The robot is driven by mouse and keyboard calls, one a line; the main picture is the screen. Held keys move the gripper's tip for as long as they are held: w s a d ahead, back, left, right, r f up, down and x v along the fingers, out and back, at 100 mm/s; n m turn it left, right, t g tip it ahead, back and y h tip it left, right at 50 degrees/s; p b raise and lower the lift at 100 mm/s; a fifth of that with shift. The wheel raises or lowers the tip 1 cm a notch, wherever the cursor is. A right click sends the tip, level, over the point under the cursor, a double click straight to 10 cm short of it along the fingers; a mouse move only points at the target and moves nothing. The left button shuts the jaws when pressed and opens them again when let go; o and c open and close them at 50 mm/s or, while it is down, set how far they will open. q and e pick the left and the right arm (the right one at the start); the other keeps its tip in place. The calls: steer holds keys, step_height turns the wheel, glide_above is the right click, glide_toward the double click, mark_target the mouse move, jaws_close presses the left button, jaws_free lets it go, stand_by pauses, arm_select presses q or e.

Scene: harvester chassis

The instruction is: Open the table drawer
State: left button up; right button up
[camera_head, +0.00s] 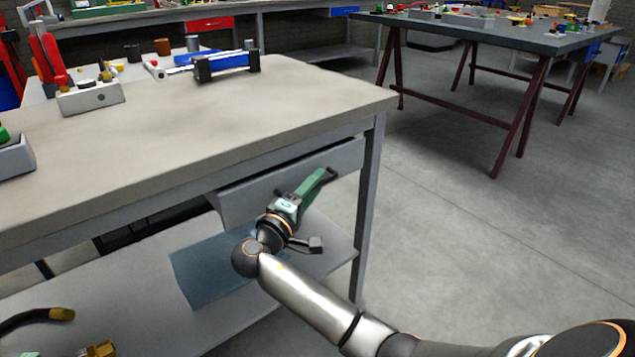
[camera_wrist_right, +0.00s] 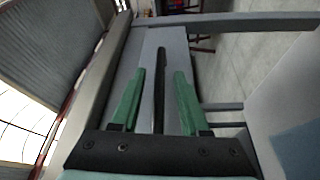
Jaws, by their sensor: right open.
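The grey table drawer (camera_head: 238,205) sits under the worktop of the near table. Its front stands slightly out from the frame, with a narrow dark gap along the top. My right gripper (camera_head: 322,175) with green fingers is at the drawer front. In the right wrist view my right gripper (camera_wrist_right: 159,75) is open, one finger on each side of the long dark handle (camera_wrist_right: 160,85) on the drawer front (camera_wrist_right: 178,50). The fingers look apart from the handle. In the head view the handle is mostly hidden behind the gripper. My left gripper is not in view.
A lower shelf (camera_head: 150,310) carries a blue sheet (camera_head: 210,272). Open floor (camera_head: 470,230) lies to the right, before a trestle table (camera_head: 480,32).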

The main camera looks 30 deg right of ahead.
stand_by(0.3)
jaws_close()
stand_by(1.3)
